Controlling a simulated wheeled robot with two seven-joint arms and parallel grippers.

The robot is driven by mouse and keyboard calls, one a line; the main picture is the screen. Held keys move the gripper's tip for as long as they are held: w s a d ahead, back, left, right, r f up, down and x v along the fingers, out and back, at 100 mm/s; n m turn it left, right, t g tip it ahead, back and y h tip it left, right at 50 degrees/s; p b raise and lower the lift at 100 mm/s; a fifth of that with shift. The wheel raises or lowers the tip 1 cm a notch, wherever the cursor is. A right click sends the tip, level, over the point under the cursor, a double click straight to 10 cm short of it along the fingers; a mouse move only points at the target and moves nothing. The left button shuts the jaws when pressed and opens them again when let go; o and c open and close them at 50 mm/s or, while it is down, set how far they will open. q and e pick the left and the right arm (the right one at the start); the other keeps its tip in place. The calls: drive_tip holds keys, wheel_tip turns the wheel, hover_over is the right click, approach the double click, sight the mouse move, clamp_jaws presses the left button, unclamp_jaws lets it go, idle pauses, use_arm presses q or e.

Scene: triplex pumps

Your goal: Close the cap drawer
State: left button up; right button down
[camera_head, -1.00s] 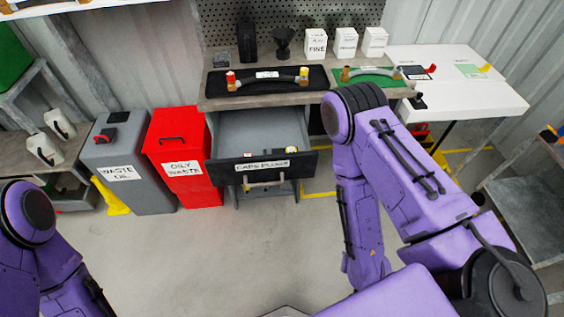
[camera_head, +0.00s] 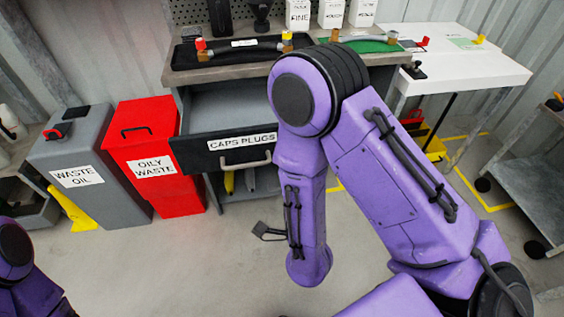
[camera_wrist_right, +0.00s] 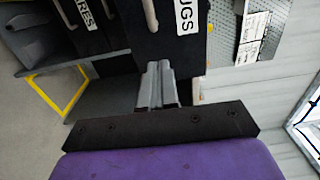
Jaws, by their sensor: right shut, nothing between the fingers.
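The cap drawer, labelled CAPS PLUGS, has a black front (camera_head: 205,154) with a light bar handle (camera_head: 248,162). In the head view it stands pulled out under the workbench, and part of its grey inside shows behind the front. My right arm covers its right end. In the right wrist view the drawer front (camera_wrist_right: 170,45) shows at the top with part of its label. My right gripper (camera_wrist_right: 158,78) is shut and empty, its fingers pointing toward the front; I cannot tell whether they touch. My left gripper is out of view.
A red oily waste bin (camera_head: 153,160) and a grey waste oil bin (camera_head: 90,165) stand left of the drawer. The workbench (camera_head: 225,70) carries hoses on mats. A white table (camera_head: 470,65) is at the right. Floor in front of the drawer is clear.

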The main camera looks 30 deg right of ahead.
drive_tip(key=p+x, duration=0.1)
drive_tip(key=x, duration=0.7)
drive_tip(key=shift+w, duration=0.1)
